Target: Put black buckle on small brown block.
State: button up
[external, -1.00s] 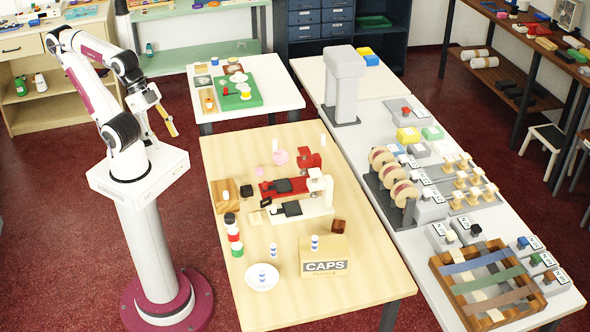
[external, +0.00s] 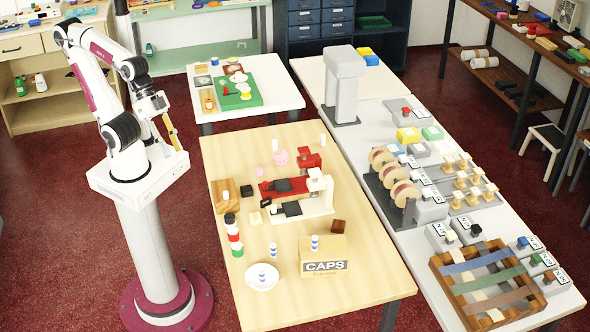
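A small black piece (external: 246,191), which may be the black buckle, lies on the wooden table beside a brown board. Another small dark piece (external: 265,202) lies close by to its lower right; I cannot tell for certain which is the buckle. A small dark brown block (external: 338,226) sits on the table behind the CAPS box, with nothing clearly on top. My gripper (external: 172,133) hangs in the air left of the table, well away from both. Its yellow-marked fingers are too small to show whether they are open or shut.
The CAPS box (external: 324,256), a white dish (external: 262,277), a red-and-black press (external: 292,186) and a stack of colored caps (external: 234,235) stand on the table (external: 352,289). A small white table (external: 282,101) with a green board stands behind. The table's front right is clear.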

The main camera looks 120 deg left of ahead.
jog(key=w+d+n+t+h, duration=0.1)
jog(key=w+d+n+t, duration=0.2)
jog(key=w, duration=1.1)
jog(key=w+a+f+n+y, duration=0.2)
jog(key=w+f+n, duration=0.2)
jog(key=w+f, duration=0.3)
jog(key=w+a+f+n+g+y, duration=0.1)
jog(key=w+a+f+n+y, duration=0.25)
jog(key=a+f+y, duration=0.45)
jog(key=s+a+f+g+y, duration=0.1)
jog(key=s+a+f, duration=0.1)
jog(key=s+a+f+n+g, duration=0.1)
jog(key=s+a+f, duration=0.1)
jog(key=f, duration=0.1)
jog(key=s+a+f+n+g+y, duration=0.1)
jog(key=s+a+f+g, duration=0.1)
jog(key=f, duration=0.1)
jog(key=shift+f+n+y, duration=0.2)
jog(key=shift+n+y, duration=0.05)
jog(key=shift+y, duration=0.05)
jog(key=shift+s+a+f, duration=0.1)
jog(key=shift+s+a, duration=0.15)
jog(key=shift+s, duration=0.1)
jog(key=shift+x, duration=1.35)
